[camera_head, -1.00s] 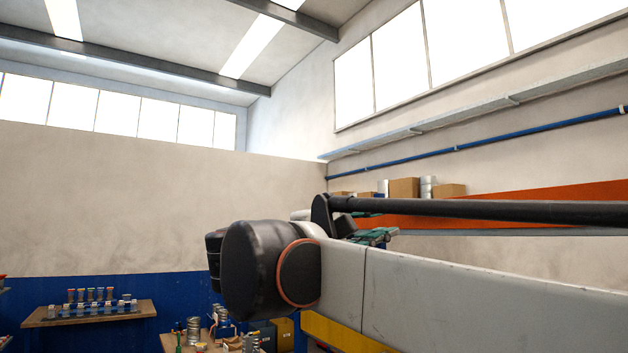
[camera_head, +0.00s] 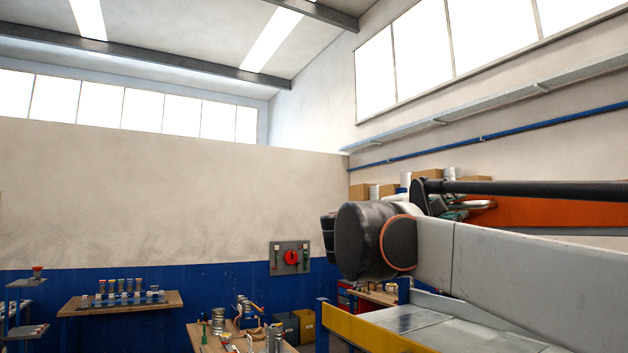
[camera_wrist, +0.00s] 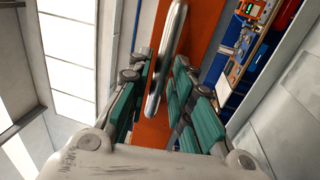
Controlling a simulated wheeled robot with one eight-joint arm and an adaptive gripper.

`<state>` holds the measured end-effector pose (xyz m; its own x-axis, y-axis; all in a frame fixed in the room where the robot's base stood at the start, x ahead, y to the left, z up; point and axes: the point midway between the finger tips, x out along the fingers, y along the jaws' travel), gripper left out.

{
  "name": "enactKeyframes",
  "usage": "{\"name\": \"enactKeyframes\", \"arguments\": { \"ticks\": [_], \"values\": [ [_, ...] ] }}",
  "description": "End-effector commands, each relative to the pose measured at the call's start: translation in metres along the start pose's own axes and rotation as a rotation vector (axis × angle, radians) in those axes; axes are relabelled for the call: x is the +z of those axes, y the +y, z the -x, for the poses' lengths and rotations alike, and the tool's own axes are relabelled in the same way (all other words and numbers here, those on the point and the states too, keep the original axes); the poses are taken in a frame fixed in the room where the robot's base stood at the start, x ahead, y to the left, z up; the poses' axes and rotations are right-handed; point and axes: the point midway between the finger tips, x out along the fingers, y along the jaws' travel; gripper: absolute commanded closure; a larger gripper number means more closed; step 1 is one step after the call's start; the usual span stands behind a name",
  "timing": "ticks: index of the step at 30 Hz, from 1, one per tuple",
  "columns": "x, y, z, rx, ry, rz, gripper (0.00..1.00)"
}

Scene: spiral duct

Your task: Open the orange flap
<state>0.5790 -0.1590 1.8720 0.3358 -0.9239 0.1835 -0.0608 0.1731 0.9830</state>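The orange flap (camera_head: 550,213) is a long orange panel at the right of the head view, partly hidden behind my arm. In the wrist view the orange flap (camera_wrist: 206,30) runs down the middle, with a pale metal bar handle (camera_wrist: 166,55) in front of it. My gripper (camera_wrist: 160,88) has teal finger pads on both sides of the handle's lower end. The pads stand apart, with visible gaps; I cannot tell whether either touches the handle. In the head view my gripper (camera_head: 458,208) is small and partly hidden beside the flap.
A grey-topped bench with a yellow edge (camera_head: 372,331) stands below my arm. Boxes (camera_head: 380,190) sit behind the arm.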

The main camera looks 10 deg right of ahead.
Motion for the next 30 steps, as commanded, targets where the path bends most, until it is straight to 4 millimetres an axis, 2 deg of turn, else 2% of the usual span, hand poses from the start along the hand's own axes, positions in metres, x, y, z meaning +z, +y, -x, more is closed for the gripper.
{"name": "enactKeyframes", "arguments": {
  "ticks": [4,12,15,30],
  "values": [
    [-0.0007,0.0000,-0.0074,0.000,0.000,0.000,0.79],
    [-0.0007,-0.0002,-0.0081,0.000,0.000,0.000,0.79],
    [-0.0007,-0.0002,-0.0080,0.000,0.000,0.000,1.00],
    [-0.0004,-0.0051,-0.0043,0.063,-0.001,0.001,1.00]
  ]
}}
